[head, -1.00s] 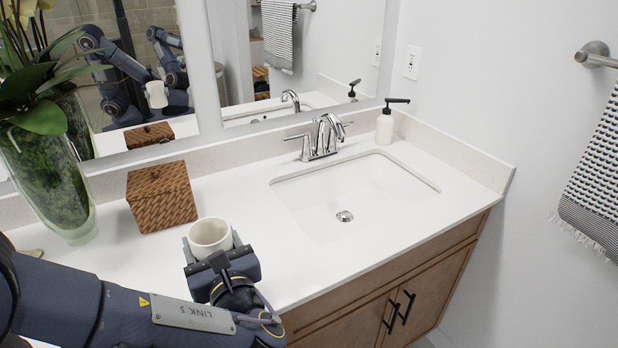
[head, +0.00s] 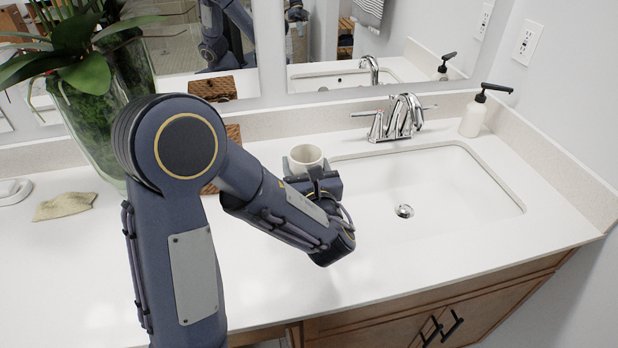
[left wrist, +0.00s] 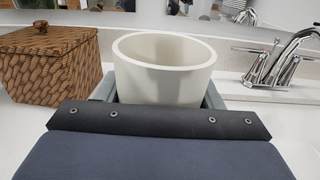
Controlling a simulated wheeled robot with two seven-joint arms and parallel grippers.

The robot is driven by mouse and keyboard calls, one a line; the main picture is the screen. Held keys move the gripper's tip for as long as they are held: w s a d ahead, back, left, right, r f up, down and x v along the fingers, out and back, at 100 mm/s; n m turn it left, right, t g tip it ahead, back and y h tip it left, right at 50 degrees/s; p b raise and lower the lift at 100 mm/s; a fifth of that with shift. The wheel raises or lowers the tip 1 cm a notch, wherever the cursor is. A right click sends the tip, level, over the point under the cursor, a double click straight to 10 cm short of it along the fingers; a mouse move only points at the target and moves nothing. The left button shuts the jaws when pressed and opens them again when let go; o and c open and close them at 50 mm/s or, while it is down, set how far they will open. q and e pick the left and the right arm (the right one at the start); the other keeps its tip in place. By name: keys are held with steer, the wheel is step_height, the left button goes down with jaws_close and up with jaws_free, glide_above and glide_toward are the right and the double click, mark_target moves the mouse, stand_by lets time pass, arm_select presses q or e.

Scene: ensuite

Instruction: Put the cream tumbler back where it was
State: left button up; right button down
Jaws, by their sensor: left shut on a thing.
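The cream tumbler (head: 306,155) is upright between the fingers of my left gripper (head: 304,166), near the left edge of the sink. My left gripper is shut on it. In the left wrist view the tumbler (left wrist: 165,70) shows large, with its open rim up and a finger on each side. Its base is hidden by the gripper, so I cannot tell whether it touches the counter. My right gripper is not in view.
A woven box (left wrist: 48,62) stands left of the tumbler, mostly hidden behind my arm in the head view. The sink (head: 440,200), faucet (head: 398,120) and soap bottle (head: 474,115) are to the right. A glass vase (head: 95,120) and a tan cloth (head: 65,206) are at left. The front counter is clear.

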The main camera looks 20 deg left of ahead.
arm_select(q)
steer(key=shift+w+a+f, duration=0.15)
steer(key=shift+w+f, duration=0.9)
steer(key=shift+f, duration=0.2)
steer(key=shift+w+f, duration=0.2)
steer(key=shift+f, duration=1.55)
steer(key=shift+f+b, duration=0.2)
steer(key=shift+b, duration=0.15)
steer(key=o, duration=1.2)
steer(key=shift+r, duration=0.25)
steer(key=b+v, duration=0.1)
steer(key=v, duration=1.1)
steer(key=shift+f+b, duration=0.1)
steer(key=shift+b, duration=0.2)
